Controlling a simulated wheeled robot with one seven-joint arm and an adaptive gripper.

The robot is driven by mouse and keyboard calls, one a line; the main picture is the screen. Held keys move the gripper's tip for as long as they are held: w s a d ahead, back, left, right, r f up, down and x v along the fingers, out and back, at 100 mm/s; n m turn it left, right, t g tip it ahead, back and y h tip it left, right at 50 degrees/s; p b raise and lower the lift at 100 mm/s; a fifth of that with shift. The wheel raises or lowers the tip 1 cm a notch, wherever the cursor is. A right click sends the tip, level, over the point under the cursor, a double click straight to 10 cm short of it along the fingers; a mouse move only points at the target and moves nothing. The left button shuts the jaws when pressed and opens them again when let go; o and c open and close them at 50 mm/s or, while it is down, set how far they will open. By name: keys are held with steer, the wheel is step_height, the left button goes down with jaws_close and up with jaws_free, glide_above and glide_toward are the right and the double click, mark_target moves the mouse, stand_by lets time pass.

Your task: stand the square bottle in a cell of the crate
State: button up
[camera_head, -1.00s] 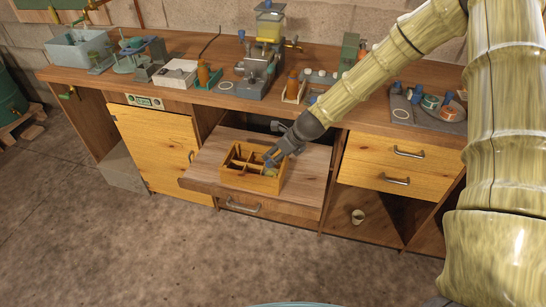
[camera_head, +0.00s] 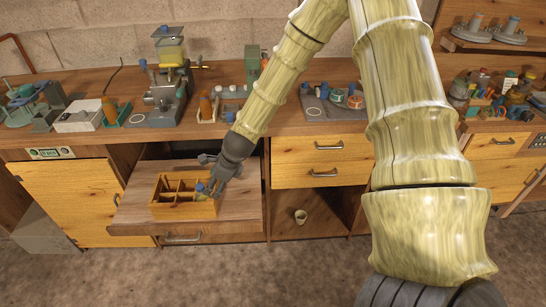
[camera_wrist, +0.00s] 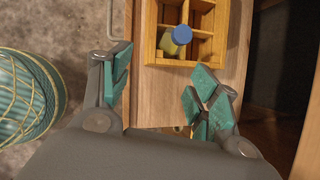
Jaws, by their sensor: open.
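The square bottle, yellowish with a blue cap (camera_head: 200,187), is in a corner cell of the wooden crate (camera_head: 183,212). In the wrist view the bottle (camera_wrist: 169,45) shows inside the cell of the crate (camera_wrist: 151,30), its cap above the body; whether it stands fully upright or leans a little I cannot tell. My gripper (camera_head: 217,183) is beside the crate's right side in the head view. In the wrist view its fingers (camera_wrist: 165,90) are wide apart with nothing between them, clear of the bottle. The bottle's base is hidden by the crate walls.
The crate sits on a pulled-out drawer board (camera_head: 140,207) below the workbench (camera_head: 225,128). Still parts and small stands line the bench top. A cup (camera_head: 300,216) stands in the open shelf at right. A teal ribbed vessel (camera_wrist: 25,95) is at the wrist view's left.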

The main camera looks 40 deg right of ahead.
steer(key=s+a+f+n+g+h, duration=0.2)
steer(key=s+f+n+g+h, duration=0.1)
steer(key=s+f+n, duration=1.35)
steer(key=s+f+n+g, duration=0.1)
steer(key=s+n, duration=0.4)
steer(key=s, duration=0.6)
steer(key=s+a+f+n, duration=0.1)
steer(key=s+f+n, duration=0.3)
steer(key=s, duration=0.7)
steer(key=shift+a+f+n+g, duration=0.2)
steer(key=shift+n+g, duration=0.2)
steer(key=shift+n, duration=0.15)
